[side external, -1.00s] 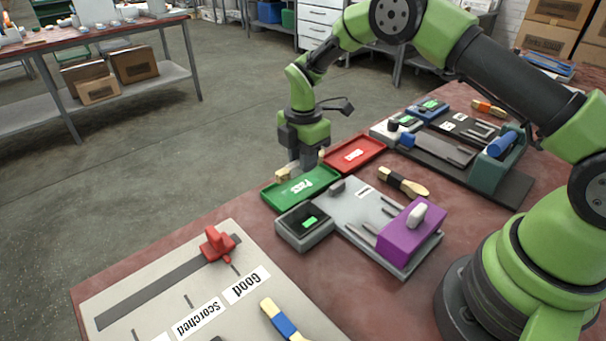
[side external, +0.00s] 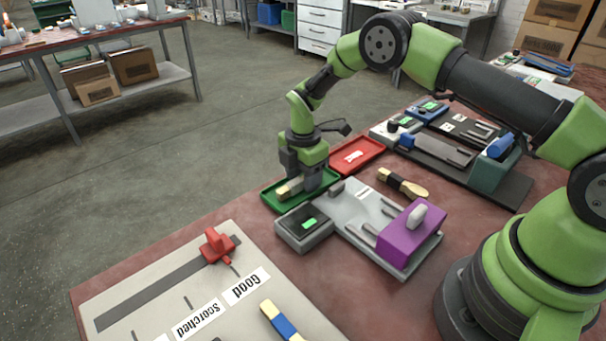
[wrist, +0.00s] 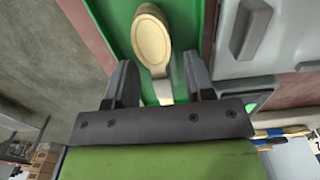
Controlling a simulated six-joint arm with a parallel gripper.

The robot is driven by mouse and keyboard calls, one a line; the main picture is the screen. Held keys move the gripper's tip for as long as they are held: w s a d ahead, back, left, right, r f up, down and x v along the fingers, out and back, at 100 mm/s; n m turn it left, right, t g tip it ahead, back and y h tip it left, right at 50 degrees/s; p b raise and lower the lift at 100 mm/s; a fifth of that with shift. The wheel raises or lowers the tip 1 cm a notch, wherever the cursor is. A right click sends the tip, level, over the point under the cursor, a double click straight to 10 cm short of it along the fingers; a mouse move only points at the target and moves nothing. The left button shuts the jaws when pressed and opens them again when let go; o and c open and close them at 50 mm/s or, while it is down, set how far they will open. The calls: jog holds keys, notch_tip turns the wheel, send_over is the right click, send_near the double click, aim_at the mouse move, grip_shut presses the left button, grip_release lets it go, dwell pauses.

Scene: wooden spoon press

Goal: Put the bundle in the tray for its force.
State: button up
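A pale wooden spoon bundle (side external: 290,188) is at the green tray (side external: 271,199), under my gripper (side external: 305,186). In the wrist view the rounded spoon end of the bundle (wrist: 151,38) points away from my gripper (wrist: 160,62), over the green tray (wrist: 112,22). The two fingers stand on either side of the bundle, with green showing between them and it, so the gripper looks open. The arm covers the tray's label and part of the bundle. A red tray (side external: 342,163) with a white label lies just behind.
A grey press with a purple block (side external: 405,238) and a display box (side external: 304,228) stands in front. A second bundle (side external: 403,183) lies right of it. A dark fixture (side external: 440,150) is behind. A sorting board with a red slider (side external: 216,246) is front left.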

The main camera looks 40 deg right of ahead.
jog(key=s+r+m+t, duration=0.25)
jog(key=r+m, duration=0.25)
jog(key=r, duration=1.6)
jog(key=s+r+m+t+y, duration=0.1)
jog(key=s+r+m, duration=0.5)
jog(key=s+r, duration=0.25)
jog(key=s+a+m+t+y, duration=0.1)
jog(key=s+m+t, duration=0.2)
jog(key=s+m, duration=0.8)
jog(key=s, duration=0.4)
jog(key=shift+s+a+r+t, duration=0.25)
jog(key=shift+a+r+t, duration=0.05)
jog(key=shift+a+t, duration=0.05)
